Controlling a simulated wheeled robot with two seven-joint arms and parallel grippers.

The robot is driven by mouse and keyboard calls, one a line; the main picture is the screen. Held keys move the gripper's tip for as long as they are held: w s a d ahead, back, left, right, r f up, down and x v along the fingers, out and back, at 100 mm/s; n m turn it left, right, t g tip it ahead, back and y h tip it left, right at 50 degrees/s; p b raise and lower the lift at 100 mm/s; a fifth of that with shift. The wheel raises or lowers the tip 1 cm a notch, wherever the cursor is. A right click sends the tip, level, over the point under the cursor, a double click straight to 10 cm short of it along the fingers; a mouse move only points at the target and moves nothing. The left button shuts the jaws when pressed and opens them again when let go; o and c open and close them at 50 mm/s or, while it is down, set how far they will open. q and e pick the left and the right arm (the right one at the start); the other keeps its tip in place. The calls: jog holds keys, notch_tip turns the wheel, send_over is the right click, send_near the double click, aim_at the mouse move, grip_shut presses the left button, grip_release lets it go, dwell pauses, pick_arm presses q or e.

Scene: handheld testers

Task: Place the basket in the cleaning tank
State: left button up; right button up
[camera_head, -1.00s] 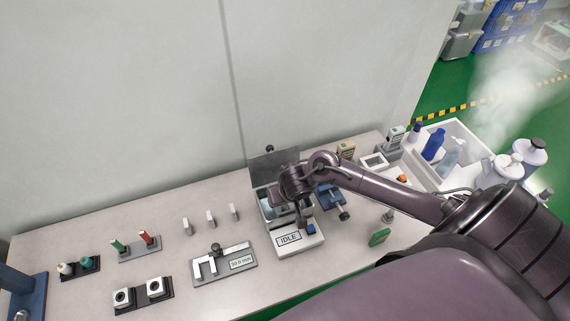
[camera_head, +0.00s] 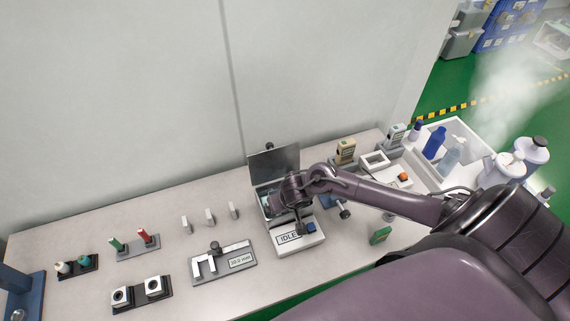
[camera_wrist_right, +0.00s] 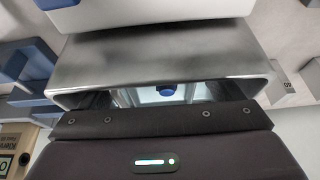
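The cleaning tank (camera_head: 312,238) is a white box with an "IDLE" label, a blue button and a raised dark lid (camera_head: 275,163). My right gripper (camera_head: 298,203) is over the tank opening and hides much of its inside. Bluish contents show at the opening's left side. In the right wrist view, a shiny grey metal wall (camera_wrist_right: 165,55) lies just beyond my gripper's dark front edge, with a small blue item in the gap. I cannot tell whether this wall is the basket or the tank. The right fingertips are hidden. My left gripper is not in view.
Left of the tank are a caliper gauge (camera_head: 222,264), several small blocks and marker stands (camera_head: 139,246). To the right are a blue clamp (camera_head: 345,213), a green item (camera_head: 380,235), instruments (camera_head: 374,160) and a white bin (camera_head: 462,132) of bottles. A wall stands behind.

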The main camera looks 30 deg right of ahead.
jog(key=shift+r, duration=0.25)
jog(key=p+v, duration=0.3)
jog(key=v, duration=0.9)
jog(key=shift+p, duration=0.4)
jog(key=shift+f, duration=0.1)
